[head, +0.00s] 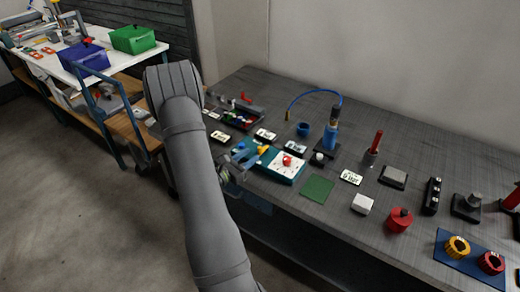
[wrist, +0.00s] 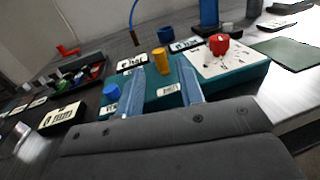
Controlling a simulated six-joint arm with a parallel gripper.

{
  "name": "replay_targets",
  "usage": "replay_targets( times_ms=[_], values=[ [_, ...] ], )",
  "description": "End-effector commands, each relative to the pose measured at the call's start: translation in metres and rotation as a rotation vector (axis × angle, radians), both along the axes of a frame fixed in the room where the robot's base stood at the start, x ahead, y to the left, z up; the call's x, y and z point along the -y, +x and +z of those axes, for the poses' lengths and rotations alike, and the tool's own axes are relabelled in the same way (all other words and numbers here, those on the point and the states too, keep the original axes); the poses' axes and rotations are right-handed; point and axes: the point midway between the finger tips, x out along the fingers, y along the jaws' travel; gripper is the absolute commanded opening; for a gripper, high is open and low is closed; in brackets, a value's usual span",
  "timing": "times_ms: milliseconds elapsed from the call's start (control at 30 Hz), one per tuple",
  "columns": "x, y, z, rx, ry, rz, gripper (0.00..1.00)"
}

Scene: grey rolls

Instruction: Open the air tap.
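A teal unit (wrist: 235,75) stands on the bench and also shows in the head view (head: 283,178). It carries a blue knob (wrist: 111,91), an upright yellow tap handle (wrist: 160,61) and a white panel (wrist: 203,66) with a red knob (wrist: 219,44). Small labels sit by the knobs; I cannot read them, so I cannot tell which is the air tap. My gripper (wrist: 160,78) is open at the unit's near side, its two blue-grey fingers apart. The yellow handle shows between and just beyond the fingertips; I cannot tell contact. In the head view my gripper (head: 242,156) is partly hidden.
A dark tray of small parts (wrist: 78,79) stands left of the unit. A blue cylinder with a hose (head: 330,137) stands behind it. A green mat (head: 317,188) lies to its right. Label blocks and red-handled items crowd the bench (head: 340,225).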

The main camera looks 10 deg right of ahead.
Motion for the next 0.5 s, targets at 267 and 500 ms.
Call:
replay_targets(
  times_ms=[267,500],
  values=[
    [0.040,0.026,0.000,0.000,0.000,-0.003,0.35],
    [0.051,0.034,0.000,-0.002,-0.001,0.000,0.35]
  ],
)
